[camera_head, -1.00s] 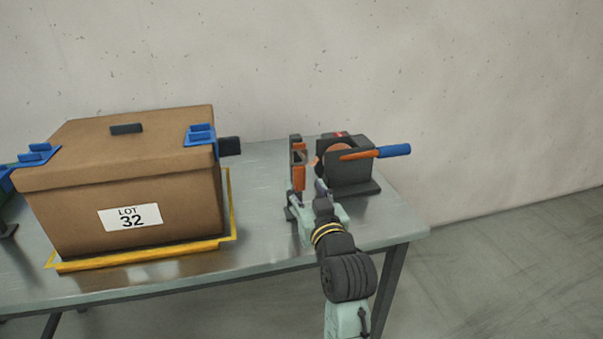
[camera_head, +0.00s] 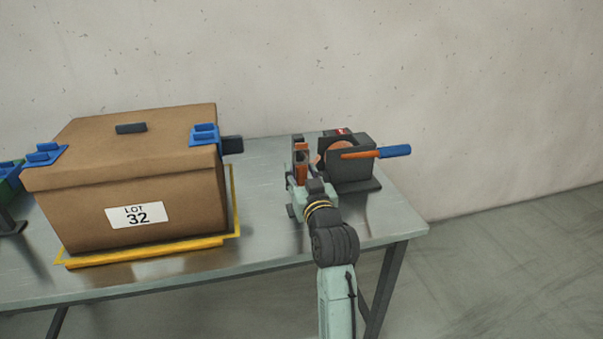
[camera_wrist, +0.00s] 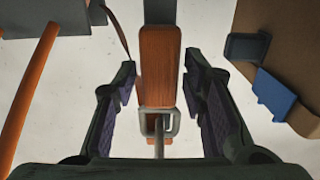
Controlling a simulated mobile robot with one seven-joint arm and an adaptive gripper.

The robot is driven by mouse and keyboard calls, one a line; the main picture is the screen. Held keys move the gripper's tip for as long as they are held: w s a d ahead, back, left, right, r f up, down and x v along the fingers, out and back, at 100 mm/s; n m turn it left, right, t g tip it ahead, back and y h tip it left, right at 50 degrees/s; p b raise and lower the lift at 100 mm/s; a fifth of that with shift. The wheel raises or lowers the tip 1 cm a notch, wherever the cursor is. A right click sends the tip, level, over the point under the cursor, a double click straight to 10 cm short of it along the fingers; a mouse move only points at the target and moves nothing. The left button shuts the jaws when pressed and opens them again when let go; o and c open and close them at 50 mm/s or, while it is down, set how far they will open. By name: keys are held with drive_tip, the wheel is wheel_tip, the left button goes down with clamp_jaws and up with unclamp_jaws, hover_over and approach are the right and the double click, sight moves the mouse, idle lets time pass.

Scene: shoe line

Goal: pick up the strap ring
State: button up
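In the wrist view, a grey metal ring (camera_wrist: 143,124), likely the strap ring, is a rounded rectangular loop at the lower end of an orange block (camera_wrist: 160,65). A thin grey rod or strap runs down from it. My gripper (camera_wrist: 160,72) is open, with one purple-padded finger on each side of the block and ring. Neither finger visibly touches them. In the head view, my gripper (camera_head: 303,188) is at the upright orange and dark holder (camera_head: 300,160). The ring cannot be made out there.
A dark device (camera_head: 350,165) with a blue-tipped orange lever (camera_head: 392,151) stands close right of the holder. A brown box (camera_head: 140,180) labelled LOT 32 sits on the left of the metal table (camera_head: 265,220), with blue corner clips and a yellow border. Bare table lies between.

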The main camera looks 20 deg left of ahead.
clamp_jaws()
drive_tip(key=shift+r, duration=0.2)
idle(0.4)
